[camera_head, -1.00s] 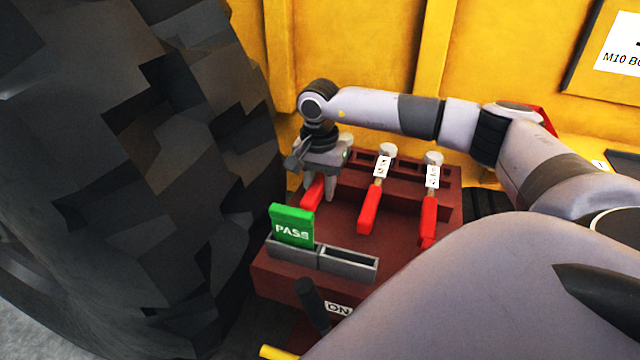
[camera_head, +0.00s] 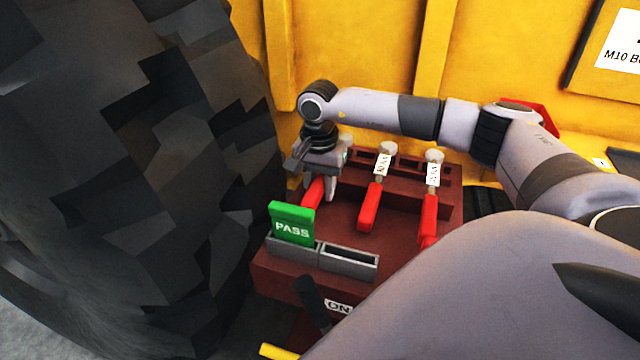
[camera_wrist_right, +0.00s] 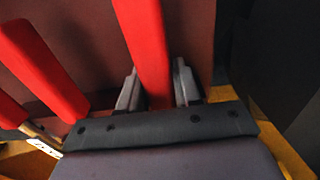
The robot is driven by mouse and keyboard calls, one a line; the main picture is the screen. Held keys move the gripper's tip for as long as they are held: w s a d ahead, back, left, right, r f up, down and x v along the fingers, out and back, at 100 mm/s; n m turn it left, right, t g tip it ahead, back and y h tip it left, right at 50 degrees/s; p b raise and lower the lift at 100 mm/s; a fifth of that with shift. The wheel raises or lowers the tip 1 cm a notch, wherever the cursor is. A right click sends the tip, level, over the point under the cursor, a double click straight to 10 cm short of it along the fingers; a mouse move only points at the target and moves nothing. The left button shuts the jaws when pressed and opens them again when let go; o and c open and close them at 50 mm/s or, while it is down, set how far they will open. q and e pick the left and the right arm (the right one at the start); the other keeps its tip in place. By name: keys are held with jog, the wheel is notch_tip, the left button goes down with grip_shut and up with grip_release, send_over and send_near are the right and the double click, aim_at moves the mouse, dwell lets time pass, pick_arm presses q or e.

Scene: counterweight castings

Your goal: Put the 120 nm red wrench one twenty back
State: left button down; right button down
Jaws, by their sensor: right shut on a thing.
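My right gripper (camera_head: 319,194) is shut on the red handle of the leftmost wrench (camera_head: 312,192) at the dark red rack (camera_head: 335,222). In the right wrist view this red handle (camera_wrist_right: 147,45) runs between the two grey fingers (camera_wrist_right: 157,88). The wrench's head and any label on it are hidden behind the gripper and wrist, so I cannot read its value. A middle red wrench (camera_head: 369,207) and a right red wrench (camera_head: 429,212) lie in the rack to the right, with white tags too blurred to read. My left gripper is out of view.
A green PASS card (camera_head: 292,224) stands in a grey tray (camera_head: 348,262) at the rack's front. A black lever (camera_head: 312,303) is beside an ON label (camera_head: 338,306). A huge dark tyre (camera_head: 150,180) rises close on the left. A yellow wall (camera_head: 360,60) stands behind.

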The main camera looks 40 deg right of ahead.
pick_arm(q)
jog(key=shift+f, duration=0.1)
pick_arm(e)
jog(key=shift+f, duration=0.15)
jog(key=c, duration=0.8)
grip_release()
jog(key=shift+o, duration=0.5)
jog(key=shift+f, duration=0.1)
notch_tip(320, 180, up, 8)
jog(key=shift+a+f+p, duration=0.1)
jog(key=shift+f+p, duration=0.1)
jog(key=shift+p, duration=0.15)
jog(key=shift+r+p, duration=0.85)
jog(key=shift+r, duration=0.1)
pick_arm(q)
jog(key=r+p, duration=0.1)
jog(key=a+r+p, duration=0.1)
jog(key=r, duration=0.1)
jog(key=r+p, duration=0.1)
jog(key=p, duration=0.1)
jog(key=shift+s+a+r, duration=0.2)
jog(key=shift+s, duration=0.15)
pick_arm(e)
notch_tip(320, 180, up, 5)
jog(key=shift+s+f, duration=0.1)
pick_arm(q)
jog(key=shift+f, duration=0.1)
